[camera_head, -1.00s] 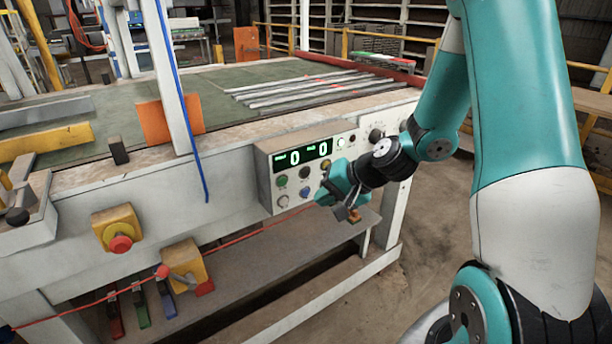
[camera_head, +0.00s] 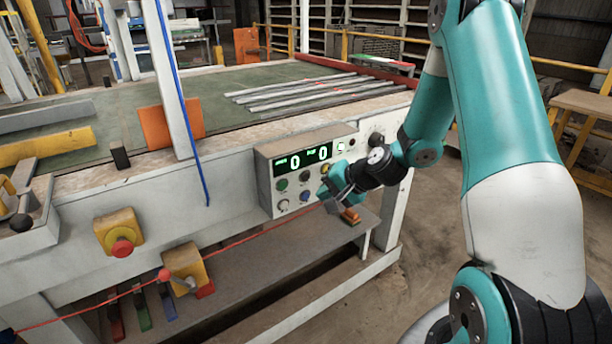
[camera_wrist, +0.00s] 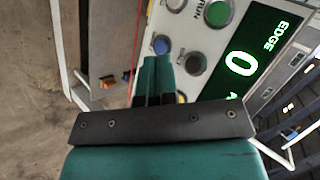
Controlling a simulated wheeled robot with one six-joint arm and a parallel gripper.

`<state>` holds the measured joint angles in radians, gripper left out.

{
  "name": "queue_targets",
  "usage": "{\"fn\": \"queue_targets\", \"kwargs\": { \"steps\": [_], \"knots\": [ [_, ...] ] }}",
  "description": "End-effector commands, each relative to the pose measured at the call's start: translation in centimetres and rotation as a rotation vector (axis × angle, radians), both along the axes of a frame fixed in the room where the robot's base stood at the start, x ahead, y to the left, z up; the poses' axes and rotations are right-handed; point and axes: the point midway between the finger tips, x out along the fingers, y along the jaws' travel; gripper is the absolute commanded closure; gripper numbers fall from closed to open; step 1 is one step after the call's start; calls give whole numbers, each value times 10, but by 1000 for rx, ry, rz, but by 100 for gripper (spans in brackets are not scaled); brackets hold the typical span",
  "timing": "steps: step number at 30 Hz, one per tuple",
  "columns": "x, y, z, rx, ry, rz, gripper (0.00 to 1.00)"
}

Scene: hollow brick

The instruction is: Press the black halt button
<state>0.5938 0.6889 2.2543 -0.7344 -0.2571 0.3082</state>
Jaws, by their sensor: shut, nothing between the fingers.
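The control panel (camera_head: 264,172) is a grey box on the machine's front, with a green display reading zeros. A black button (camera_head: 305,176) sits below the display, between a green button (camera_head: 281,184) and a yellow one (camera_head: 325,168). It also shows as a dark round button in the wrist view (camera_wrist: 195,64), just right of my fingertips. I cannot read its label. My gripper (camera_head: 328,188) is shut and empty in front of the panel's right part. In the wrist view my fingertips (camera_wrist: 157,61) lie beside the blue button (camera_wrist: 161,44); I cannot tell any contact.
A blue button (camera_head: 305,195) and a white button (camera_head: 283,206) form the lower row. A black knob (camera_head: 376,138) is farther right. A red mushroom button (camera_head: 122,247) on a yellow box is at left. A shelf (camera_head: 260,264) with an orange item (camera_head: 350,216) lies below.

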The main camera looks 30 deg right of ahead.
Motion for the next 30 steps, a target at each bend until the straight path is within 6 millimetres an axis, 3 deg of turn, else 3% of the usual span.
{"fn": "queue_targets", "kwargs": {
  "steps": [6,12,30],
  "knots": [
    [28,1,1,0,1,2,100],
    [42,2,0,1,1,1,100],
    [44,2,0,1,1,0,100]
  ]
}}
